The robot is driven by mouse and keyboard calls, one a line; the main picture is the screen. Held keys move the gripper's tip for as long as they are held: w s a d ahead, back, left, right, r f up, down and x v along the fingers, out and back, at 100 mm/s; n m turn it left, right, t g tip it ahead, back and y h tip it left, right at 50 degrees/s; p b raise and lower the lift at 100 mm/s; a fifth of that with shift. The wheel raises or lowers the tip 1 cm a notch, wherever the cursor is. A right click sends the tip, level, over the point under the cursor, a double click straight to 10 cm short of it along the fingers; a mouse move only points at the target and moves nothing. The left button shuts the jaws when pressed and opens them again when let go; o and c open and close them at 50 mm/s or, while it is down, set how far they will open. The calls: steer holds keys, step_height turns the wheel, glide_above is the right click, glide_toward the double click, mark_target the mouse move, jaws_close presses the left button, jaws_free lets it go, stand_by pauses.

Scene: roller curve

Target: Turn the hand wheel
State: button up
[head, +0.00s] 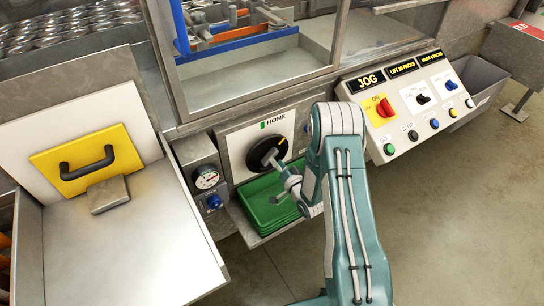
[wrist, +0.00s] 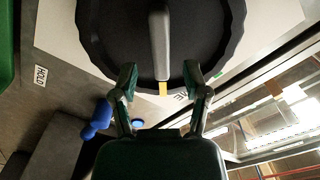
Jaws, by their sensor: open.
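The hand wheel (head: 257,151) is a black round knob on a white panel marked HOME, with a green mark above it. In the wrist view the wheel (wrist: 110,35) fills the upper middle, with a scalloped rim. A raised grey bar (wrist: 160,40) crosses its face and ends at a yellow mark near the rim. My gripper (head: 281,172) is in front of the wheel, at its lower right in the head view. In the wrist view my gripper (wrist: 162,78) is open and empty, its fingertips apart on either side of the bar's yellow-marked end. Contact cannot be told.
A green tray (head: 262,207) lies just below the wheel. A pressure gauge (head: 206,178) with a blue knob is to its left. A sloped control panel (head: 405,115) with a red switch and several buttons is to the right. A yellow-plated flap (head: 85,160) stands at the left.

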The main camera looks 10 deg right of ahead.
mark_target(269, 156)
steer(key=shift+x, duration=1.8)
steer(key=shift+c, duration=0.3)
jaws_close()
steer(key=shift+a+r+n, duration=0.15)
steer(key=shift+n, duration=3.15)
